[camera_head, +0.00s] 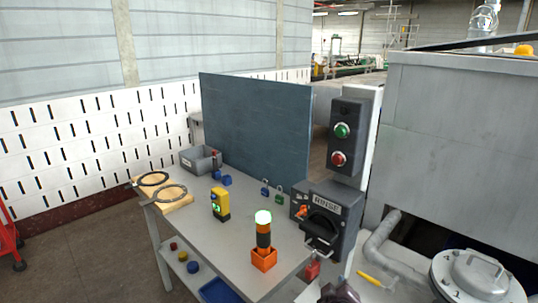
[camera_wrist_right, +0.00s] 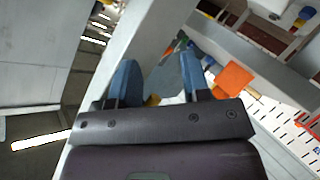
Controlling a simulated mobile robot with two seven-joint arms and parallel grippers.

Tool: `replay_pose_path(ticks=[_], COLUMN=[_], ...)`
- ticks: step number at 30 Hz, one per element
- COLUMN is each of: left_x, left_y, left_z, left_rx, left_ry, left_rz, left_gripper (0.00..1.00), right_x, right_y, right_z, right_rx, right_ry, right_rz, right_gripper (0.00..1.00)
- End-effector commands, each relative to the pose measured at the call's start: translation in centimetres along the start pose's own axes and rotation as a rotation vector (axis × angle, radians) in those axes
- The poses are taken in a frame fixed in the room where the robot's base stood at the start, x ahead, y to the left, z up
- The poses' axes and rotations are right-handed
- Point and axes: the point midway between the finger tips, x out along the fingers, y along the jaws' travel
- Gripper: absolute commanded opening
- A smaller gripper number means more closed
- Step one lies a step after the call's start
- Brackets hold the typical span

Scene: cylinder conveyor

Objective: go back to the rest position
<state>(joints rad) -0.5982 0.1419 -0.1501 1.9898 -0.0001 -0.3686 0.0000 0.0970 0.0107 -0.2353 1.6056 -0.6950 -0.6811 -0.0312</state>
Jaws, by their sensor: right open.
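My right gripper (camera_wrist_right: 157,72) shows in the right wrist view with its two blue fingers apart and nothing between them. In the head view only a dark part of my right arm (camera_head: 338,293) shows at the bottom edge, in front of the control box. My left gripper is in neither view. The grey table (camera_head: 205,243) stands ahead, and no part of my right arm is seen touching it.
The table holds a lamp (camera_head: 263,238) on an orange base, a yellow device (camera_head: 220,204), a grey bin (camera_head: 201,160) and rings on a wooden board (camera_head: 177,205). The control box (camera_head: 332,213) and a pipe (camera_head: 378,243) stand close on the right.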

Motion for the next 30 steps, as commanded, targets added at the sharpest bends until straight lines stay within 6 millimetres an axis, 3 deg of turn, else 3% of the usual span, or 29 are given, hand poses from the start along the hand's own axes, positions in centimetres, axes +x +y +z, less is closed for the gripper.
replay_pose_path(ticks=[9,18,24,30], left_x=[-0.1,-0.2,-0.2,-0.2], left_y=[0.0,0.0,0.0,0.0], left_z=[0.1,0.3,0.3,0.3], left_rx=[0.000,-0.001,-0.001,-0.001], left_ry=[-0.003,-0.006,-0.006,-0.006], left_rz=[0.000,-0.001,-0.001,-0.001], left_gripper=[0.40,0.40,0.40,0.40], right_x=[-8.0,-16.2,-19.4,-20.0], right_y=[0.4,0.0,-1.5,-1.9], right_z=[6.9,16.5,21.3,22.1], right_rx=[0.474,0.652,0.638,0.638], right_ry=[0.152,0.051,-0.051,-0.070], right_rz=[-0.170,-0.212,-0.222,-0.225], right_gripper=[0.43,0.43,0.43,0.43])
